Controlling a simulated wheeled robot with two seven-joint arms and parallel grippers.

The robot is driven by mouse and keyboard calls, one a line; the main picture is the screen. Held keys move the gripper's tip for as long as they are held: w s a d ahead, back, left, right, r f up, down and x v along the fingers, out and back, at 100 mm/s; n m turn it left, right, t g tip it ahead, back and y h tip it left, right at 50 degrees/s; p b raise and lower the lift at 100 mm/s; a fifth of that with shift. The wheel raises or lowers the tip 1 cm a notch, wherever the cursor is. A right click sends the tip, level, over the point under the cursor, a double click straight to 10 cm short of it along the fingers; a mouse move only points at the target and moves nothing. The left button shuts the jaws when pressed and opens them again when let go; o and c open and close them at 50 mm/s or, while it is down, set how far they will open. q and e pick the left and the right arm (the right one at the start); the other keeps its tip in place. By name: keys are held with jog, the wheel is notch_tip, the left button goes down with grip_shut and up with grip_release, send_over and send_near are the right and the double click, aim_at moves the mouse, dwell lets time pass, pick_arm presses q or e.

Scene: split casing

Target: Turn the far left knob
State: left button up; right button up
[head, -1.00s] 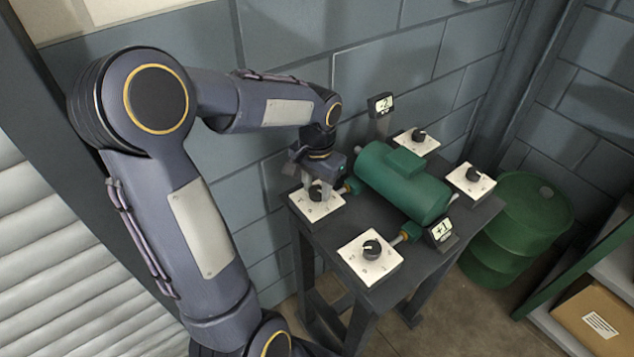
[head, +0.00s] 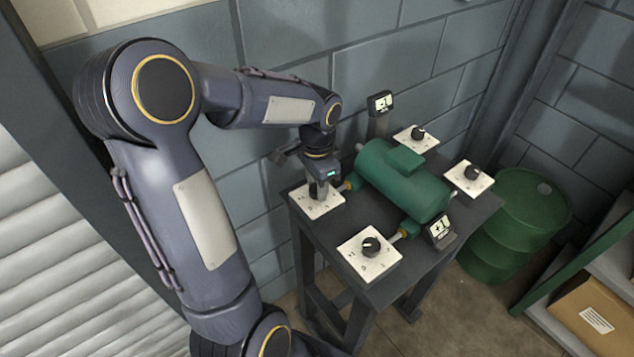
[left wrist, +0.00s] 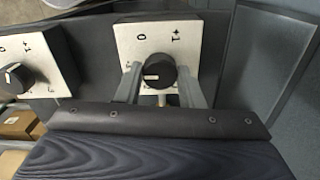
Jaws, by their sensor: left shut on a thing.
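The far left knob (left wrist: 160,72) is black and round with a white pointer line, on a white marked plate (left wrist: 150,38). In the left wrist view its pointer aims left. My left gripper (head: 318,190) reaches down over this knob's plate (head: 313,208) at the table's left corner. Its two fingers stand on either side of the knob, shut on it. In the head view the gripper hides most of this knob. The back display (head: 382,104) appears to read -1. My right gripper is not in view.
A green cylindrical casing (head: 405,185) lies mid-table (head: 345,250). Other knobs stand at the front (head: 371,246), back (head: 418,133) and right (head: 473,173). A front display (head: 439,231) reads +1. A green barrel (head: 520,225) stands right of the table, near a shelf with a cardboard box (head: 595,318).

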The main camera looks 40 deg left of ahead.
pick_arm(q)
jog(key=o, duration=1)
notch_tip(320, 180, up, 8)
jog(key=shift+f, duration=0.1)
dwell(0.4)
jog(key=s+d+n+t+h, duration=0.3)
jog(key=s+d+n+t, duration=0.2)
jog(key=s+d, duration=0.7)
jog(key=s+n, duration=0.1)
jog(key=s, duration=0.3)
jog(key=shift+f+n+t+h, duration=0.2)
jog(key=shift+n+t+h, duration=0.1)
jog(key=shift+h, duration=0.1)
